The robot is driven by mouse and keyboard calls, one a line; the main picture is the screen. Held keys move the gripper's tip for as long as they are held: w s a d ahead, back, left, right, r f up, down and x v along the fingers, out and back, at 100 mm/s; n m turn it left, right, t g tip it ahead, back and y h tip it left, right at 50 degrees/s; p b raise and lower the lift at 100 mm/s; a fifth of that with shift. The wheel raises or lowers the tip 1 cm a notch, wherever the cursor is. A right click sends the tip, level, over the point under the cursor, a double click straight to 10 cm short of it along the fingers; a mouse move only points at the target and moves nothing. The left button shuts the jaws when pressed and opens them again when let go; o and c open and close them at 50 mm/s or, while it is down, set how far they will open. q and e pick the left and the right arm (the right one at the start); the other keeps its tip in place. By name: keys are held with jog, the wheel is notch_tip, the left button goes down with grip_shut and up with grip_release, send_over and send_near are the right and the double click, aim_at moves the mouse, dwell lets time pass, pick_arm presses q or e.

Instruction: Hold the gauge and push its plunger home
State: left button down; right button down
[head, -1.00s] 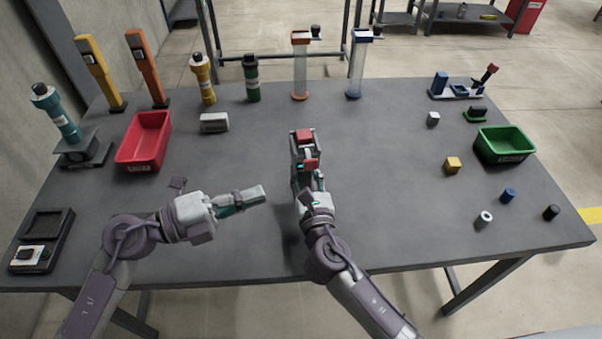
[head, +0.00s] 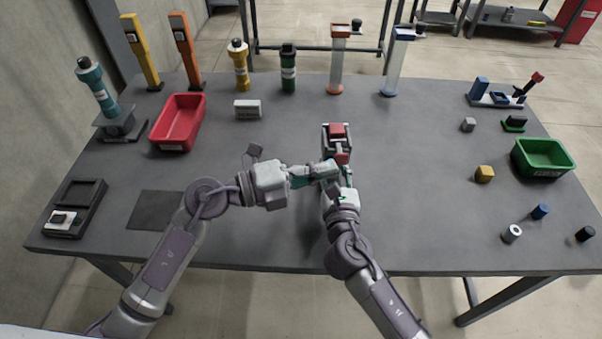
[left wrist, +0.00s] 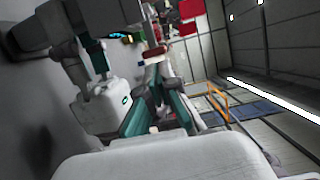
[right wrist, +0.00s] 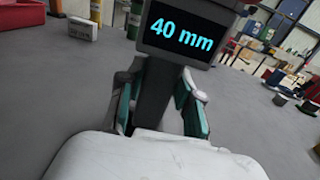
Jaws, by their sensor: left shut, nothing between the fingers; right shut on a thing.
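The gauge (head: 337,132) stands upright near the middle of the table, with red parts on top and a dark body. Its display (right wrist: 180,28) reads "40 mm" in the right wrist view. My right gripper (right wrist: 162,105) is shut on the gauge's dark lower part. My left gripper (head: 332,170) is shut and empty, its fingertips close to the near side of the gauge. It also shows in the left wrist view (left wrist: 158,85), near a red part (left wrist: 153,52). I cannot tell whether it touches the gauge. The plunger is not clearly distinguishable.
A red bin (head: 178,142) stands at the left and a green bin (head: 517,165) at the right. A white box (head: 247,109) lies behind the left arm. Upright tools line the back edge. Small blocks and cylinders lie at the right.

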aim_at(327, 158)
pick_arm(q)
jog(key=shift+w+d, duration=0.2)
jog(key=shift+d, duration=0.45)
jog(key=w, duration=0.2)
jog(key=shift+w+a, duration=0.15)
jog(key=shift+w, duration=0.15)
jog(key=shift+w+a+f, duration=0.1)
jog(key=shift+w+a, duration=0.05)
jog(key=shift+w, duration=0.05)
pick_arm(e)
jog(key=shift+s+a, duration=0.1)
jog(key=shift+f, duration=0.15)
pick_arm(q)
jog(key=s+v, duration=0.1)
jog(key=v, duration=0.8)
jog(key=shift+a+r, duration=0.2)
jog(key=shift+r, duration=0.05)
jog(key=shift+s, duration=0.1)
